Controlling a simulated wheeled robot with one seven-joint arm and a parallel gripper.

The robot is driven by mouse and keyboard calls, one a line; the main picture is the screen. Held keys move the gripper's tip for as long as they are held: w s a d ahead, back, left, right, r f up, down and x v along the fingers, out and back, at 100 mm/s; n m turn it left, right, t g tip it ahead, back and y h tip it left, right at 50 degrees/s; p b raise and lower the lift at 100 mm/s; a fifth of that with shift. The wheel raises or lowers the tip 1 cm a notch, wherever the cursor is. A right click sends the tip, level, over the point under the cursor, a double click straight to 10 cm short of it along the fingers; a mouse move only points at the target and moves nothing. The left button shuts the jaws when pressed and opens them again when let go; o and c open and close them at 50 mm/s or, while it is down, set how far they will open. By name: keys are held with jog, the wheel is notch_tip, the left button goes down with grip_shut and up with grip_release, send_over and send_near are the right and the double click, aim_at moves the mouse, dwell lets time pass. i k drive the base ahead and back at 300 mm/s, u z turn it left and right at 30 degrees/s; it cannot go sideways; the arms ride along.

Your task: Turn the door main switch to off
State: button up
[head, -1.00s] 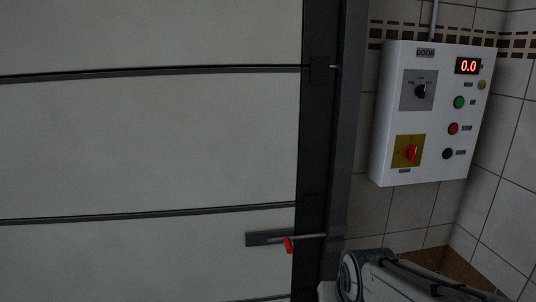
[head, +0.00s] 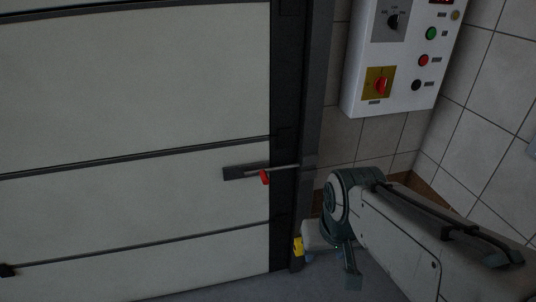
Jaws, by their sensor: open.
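The door main switch (head: 381,86) is a red rotary handle on a yellow square plate, at the lower left of the white control box. Its handle looks roughly upright; the marks around it are too small to read. My gripper (head: 338,270) hangs at the bottom, right of the door frame, well below the control box and apart from it. Part of it is hidden by my own arm. It is open, and I see nothing held in it.
The control box (head: 352,101) also bears a black selector (head: 393,21), a green button (head: 431,34), a red button (head: 423,60) and a black button (head: 416,85). The sectional door (head: 120,90) fills the left. A bolt with a red knob (head: 265,177) sits at its right edge.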

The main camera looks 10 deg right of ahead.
aim_at(380, 84)
jog(key=z, duration=0.05)
jog(key=k, duration=0.3)
jog(key=z, duration=0.35)
jog(key=i, duration=1.2)
jog(key=u, duration=0.55)
